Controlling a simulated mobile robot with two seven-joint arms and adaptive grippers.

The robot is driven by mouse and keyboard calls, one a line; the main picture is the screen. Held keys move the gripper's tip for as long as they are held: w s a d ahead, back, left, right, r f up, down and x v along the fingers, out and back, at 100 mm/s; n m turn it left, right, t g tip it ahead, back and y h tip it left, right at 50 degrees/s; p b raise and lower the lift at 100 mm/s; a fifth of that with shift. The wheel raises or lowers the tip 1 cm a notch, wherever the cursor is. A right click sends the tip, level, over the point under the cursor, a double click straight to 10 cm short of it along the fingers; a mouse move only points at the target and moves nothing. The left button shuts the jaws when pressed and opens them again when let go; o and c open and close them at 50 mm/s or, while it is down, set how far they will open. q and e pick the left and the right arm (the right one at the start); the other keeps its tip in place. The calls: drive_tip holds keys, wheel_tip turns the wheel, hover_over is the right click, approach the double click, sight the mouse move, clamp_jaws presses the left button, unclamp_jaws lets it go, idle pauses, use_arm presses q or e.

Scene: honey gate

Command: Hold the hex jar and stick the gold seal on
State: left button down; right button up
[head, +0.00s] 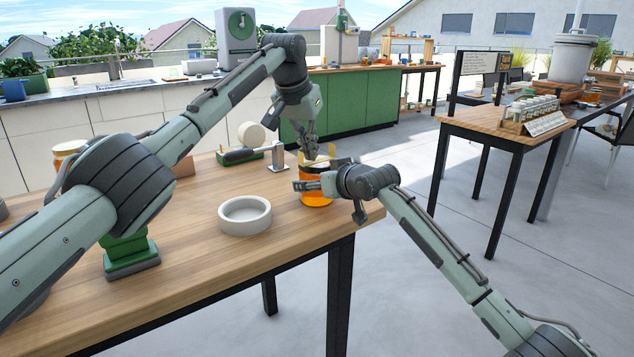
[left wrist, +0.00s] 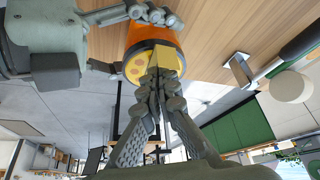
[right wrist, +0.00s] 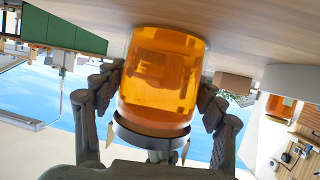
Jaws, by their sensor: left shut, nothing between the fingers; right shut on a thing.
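The jar of orange honey (head: 316,198) stands upright on the wooden table near its right edge, dark lid on top. My right gripper (head: 320,185) is shut around its side; the right wrist view shows fingers on both sides of the amber jar (right wrist: 158,75). The gold seal (head: 340,161) lies across the lid, its ends sticking out past the rim. It also shows in the left wrist view (left wrist: 168,61), beside the lid's yellow honeycomb pattern. My left gripper (head: 311,156) is shut and empty, pointing down at the lid; its fingertips (left wrist: 155,85) hide part of the seal.
A white round dish (head: 245,216) stands left of the jar. Behind it are a white roll (head: 251,135) and a dark-handled tool (head: 240,155). A green stand (head: 131,254) is at the table's left. A side table (head: 510,125) holds a rack of small jars.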

use_arm(q)
drive_tip(key=shift+r, duration=2.7)
use_arm(e)
drive_tip(key=o, duration=1.8)
drive_tip(key=shift+o, duration=0.6)
